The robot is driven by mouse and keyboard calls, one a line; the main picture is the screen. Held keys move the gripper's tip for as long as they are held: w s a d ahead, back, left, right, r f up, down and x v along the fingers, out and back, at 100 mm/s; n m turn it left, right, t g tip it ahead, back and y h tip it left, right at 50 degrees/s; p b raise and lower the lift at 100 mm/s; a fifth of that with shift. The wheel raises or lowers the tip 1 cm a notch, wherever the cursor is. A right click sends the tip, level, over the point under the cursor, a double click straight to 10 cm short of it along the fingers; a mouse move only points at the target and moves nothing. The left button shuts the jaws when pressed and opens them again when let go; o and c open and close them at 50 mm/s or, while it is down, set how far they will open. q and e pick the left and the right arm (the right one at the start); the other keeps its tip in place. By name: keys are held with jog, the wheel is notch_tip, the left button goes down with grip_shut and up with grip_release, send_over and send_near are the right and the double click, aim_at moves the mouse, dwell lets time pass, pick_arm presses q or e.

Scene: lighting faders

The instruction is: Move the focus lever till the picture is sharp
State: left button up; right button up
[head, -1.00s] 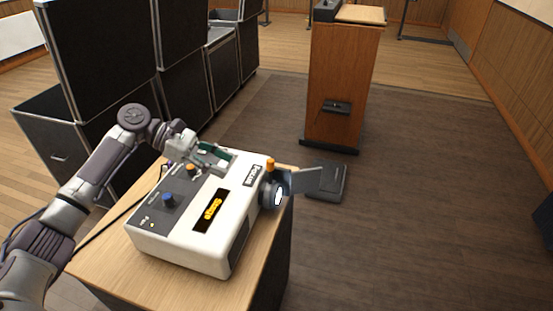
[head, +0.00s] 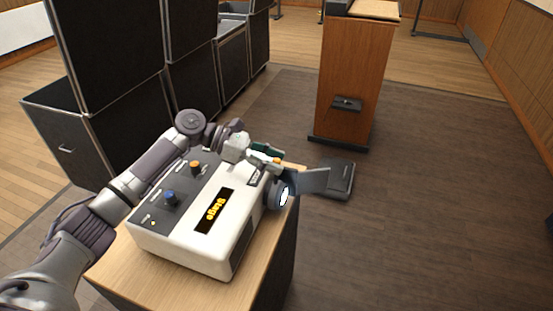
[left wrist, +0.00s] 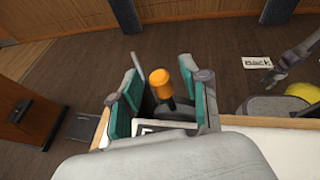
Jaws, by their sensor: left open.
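The projector (head: 185,235) is a white box with a grey control panel, standing on a wooden-topped stand. Its dark round lens (head: 277,195) is at the right end. The focus lever has an orange tip, seen upright in the left wrist view (left wrist: 161,82); in the head view my gripper mostly covers it. My left gripper (head: 268,157) is open above the lens end. In the left wrist view its green-padded fingers (left wrist: 165,97) stand on either side of the orange tip, with gaps showing. No projected picture is clearly visible.
A blue knob (head: 170,198) and an orange knob (head: 195,165) sit on the panel beside a lit yellow display (head: 215,211). A wooden lectern (head: 348,80) stands beyond; black cases (head: 110,120) fill the left.

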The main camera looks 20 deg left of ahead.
pick_arm(q)
jog(key=shift+w+d+f, duration=0.15)
jog(key=shift+d+f, duration=0.05)
jog(key=shift+d, duration=0.25)
jog(key=shift+c, duration=0.2)
grip_shut()
